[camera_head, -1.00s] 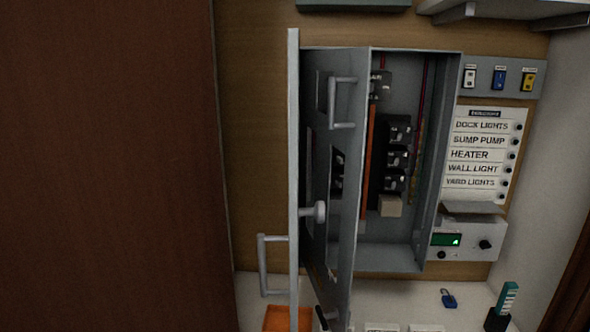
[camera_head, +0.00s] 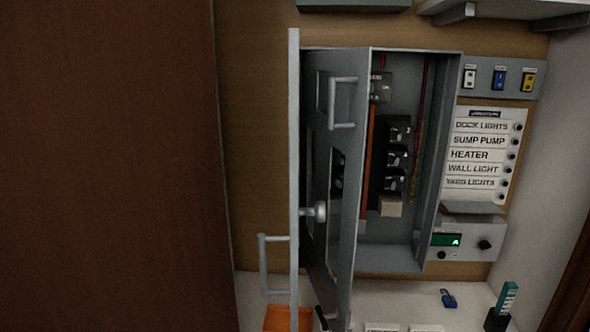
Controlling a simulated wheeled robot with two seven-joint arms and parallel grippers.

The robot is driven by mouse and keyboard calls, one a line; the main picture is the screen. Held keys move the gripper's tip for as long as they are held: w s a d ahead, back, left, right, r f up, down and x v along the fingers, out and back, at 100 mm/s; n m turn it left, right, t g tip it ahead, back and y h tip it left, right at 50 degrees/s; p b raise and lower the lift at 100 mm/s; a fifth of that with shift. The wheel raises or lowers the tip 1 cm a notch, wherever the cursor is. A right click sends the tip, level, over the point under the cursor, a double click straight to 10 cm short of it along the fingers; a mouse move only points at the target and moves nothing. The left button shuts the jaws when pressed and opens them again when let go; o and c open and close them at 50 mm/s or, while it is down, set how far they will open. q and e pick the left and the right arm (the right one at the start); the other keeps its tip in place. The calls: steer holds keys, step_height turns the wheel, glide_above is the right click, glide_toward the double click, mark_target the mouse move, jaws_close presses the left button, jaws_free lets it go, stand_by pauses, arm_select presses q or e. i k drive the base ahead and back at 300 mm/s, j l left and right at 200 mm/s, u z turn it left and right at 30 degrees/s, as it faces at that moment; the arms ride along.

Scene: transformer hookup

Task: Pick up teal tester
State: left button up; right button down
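The teal tester (camera_head: 508,297) stands upright, slightly tilted, in a black holder (camera_head: 496,321) at the lower right of the head view, on the pale counter by the right wall. Its lower part is hidden in the holder. Neither of my grippers shows in the view.
A grey electrical cabinet (camera_head: 446,150) hangs on the wall with its door (camera_head: 345,200) swung open toward me. A blue padlock (camera_head: 448,299) lies on the counter left of the tester. An orange tray (camera_head: 278,320) sits at the bottom. A grey meter box (camera_head: 484,240) is above the counter.

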mark_target(510, 289)
steer(key=z, duration=1.35)
